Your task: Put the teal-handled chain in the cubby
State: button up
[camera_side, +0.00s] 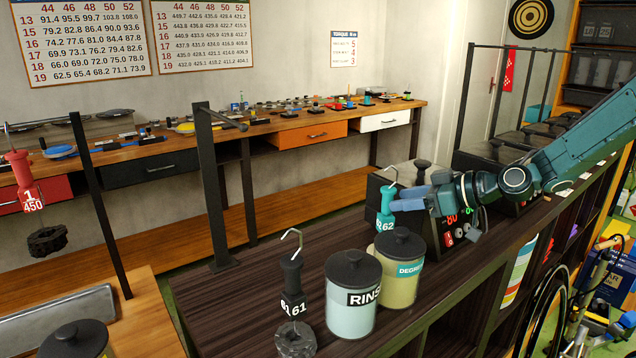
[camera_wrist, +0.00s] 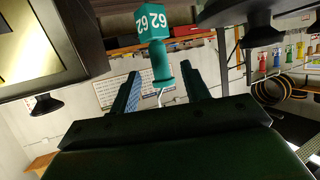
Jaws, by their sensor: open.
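The teal handle (camera_side: 386,218), marked 62 and with a metal hook on top, stands upright behind the DEGREASE jar in the side view. Its lower part is hidden, and I cannot see its chain. My gripper (camera_side: 408,198) reaches in from the right, its fingers beside the upper part of the handle. In the wrist view the teal handle (camera_wrist: 161,62) shows beyond and between the two spread fingers of my gripper (camera_wrist: 160,82). The gripper is open and not closed on it. Open compartments (camera_side: 468,312) show in the dark shelf unit's front; I cannot tell which is the cubby.
The DEGREASE jar (camera_side: 399,290) and RINSE jar (camera_side: 351,312) stand close in front. A black-handled chain marked 61 (camera_side: 292,285) is left of them. A dark heater box with red digits (camera_side: 430,238) is behind. A black post (camera_side: 212,190) stands left, with bare countertop nearby.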

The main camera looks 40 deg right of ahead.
aim_at(380, 213)
jog(key=shift+w+a+f, duration=0.2)
jog(key=shift+w, duration=0.35)
jog(key=shift+x, duration=2.65)
grip_shut()
